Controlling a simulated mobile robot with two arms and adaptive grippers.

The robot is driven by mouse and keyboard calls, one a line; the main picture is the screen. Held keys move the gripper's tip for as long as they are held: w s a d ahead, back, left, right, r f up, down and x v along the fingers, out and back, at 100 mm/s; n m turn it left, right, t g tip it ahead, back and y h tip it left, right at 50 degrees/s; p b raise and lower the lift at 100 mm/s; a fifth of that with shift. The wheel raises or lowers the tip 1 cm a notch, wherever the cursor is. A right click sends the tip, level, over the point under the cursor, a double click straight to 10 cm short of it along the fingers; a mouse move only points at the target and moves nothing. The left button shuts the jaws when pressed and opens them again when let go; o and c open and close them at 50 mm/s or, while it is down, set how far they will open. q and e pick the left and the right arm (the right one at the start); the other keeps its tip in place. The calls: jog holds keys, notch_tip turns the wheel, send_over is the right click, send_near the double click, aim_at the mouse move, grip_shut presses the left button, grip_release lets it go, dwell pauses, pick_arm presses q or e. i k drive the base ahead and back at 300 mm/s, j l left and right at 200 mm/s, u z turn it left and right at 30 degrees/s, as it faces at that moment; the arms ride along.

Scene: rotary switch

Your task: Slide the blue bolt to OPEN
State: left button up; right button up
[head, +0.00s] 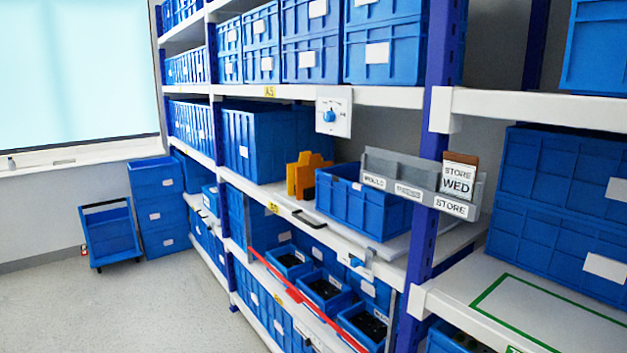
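A small blue bolt (357,262) sits on the front edge of the middle shelf, beside a pale bracket (369,258). It is too small to tell its position or read any OPEN mark. Neither of my grippers is in view.
A white plate with a blue rotary knob (329,116) is on the upper shelf edge. A dark handle (303,219) is on the middle shelf front, below a blue crate (362,208) and orange pieces (308,175). A red bar (296,294) crosses the lower bins.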

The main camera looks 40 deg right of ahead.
aim_at(355, 261)
jog(key=z, duration=1.4)
